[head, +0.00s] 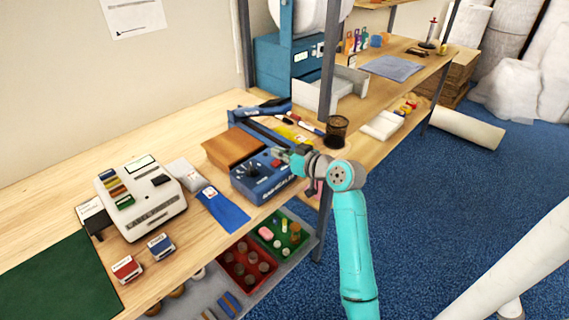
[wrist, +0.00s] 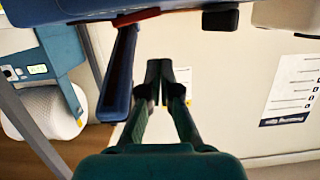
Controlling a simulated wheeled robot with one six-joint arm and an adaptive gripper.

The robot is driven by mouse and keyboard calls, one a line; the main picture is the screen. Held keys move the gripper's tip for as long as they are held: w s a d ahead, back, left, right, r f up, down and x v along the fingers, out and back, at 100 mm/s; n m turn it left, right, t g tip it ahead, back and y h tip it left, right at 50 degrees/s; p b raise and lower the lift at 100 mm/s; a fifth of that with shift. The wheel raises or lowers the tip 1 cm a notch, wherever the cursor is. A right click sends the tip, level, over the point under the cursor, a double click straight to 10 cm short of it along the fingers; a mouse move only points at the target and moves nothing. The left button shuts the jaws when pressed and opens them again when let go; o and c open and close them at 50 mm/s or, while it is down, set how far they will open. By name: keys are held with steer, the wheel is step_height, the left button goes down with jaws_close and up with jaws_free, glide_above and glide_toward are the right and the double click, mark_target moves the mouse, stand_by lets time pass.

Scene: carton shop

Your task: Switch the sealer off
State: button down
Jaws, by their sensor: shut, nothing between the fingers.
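The blue sealer (head: 250,190) stands on the workbench with a black dial and lettering on its near side. A red part (head: 276,163), perhaps its switch, shows on its top near my fingertips. Its state cannot be told. My gripper (head: 281,153) is shut and empty, just above the right end of the sealer. I cannot tell whether it touches it. In the wrist view my shut fingers (wrist: 160,66) point toward the wall. A blue body (wrist: 70,9) fills the top edge, with a blue arm (wrist: 118,75) beside the fingers.
A wooden box (head: 234,147) is behind the sealer and a blue lever (head: 262,108) beyond it. A label printer-like machine (head: 142,196) stands to the left. A dark cup (head: 337,127) and a metal post (head: 327,65) are close on the right.

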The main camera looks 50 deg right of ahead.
steer(key=v, duration=1)
steer(key=shift+a+r, duration=0.2)
steer(key=shift+a, duration=0.05)
steer(key=shift+f, duration=0.1)
steer(key=s+a+f+m+g+h, duration=0.1)
steer(key=s+a+f+m, duration=0.1)
steer(key=s+a+f, duration=0.5)
steer(key=s+a+f+m+h, duration=0.1)
steer(key=s+a+f+m, duration=0.15)
steer(key=a+f, duration=0.75)
steer(key=s+a+r+n, duration=0.1)
steer(key=s+a, duration=0.2)
steer(key=s, duration=0.5)
steer(key=s+a+r+n+y, duration=0.1)
steer(key=s+a, duration=0.3)
steer(key=s, duration=0.4)
steer(key=s+a+r+n, duration=0.1)
steer(key=s+a+n, duration=0.2)
steer(key=s, duration=0.5)
steer(key=shift+s+a+t+y, duration=0.3)
steer(key=shift+s+y, duration=0.1)
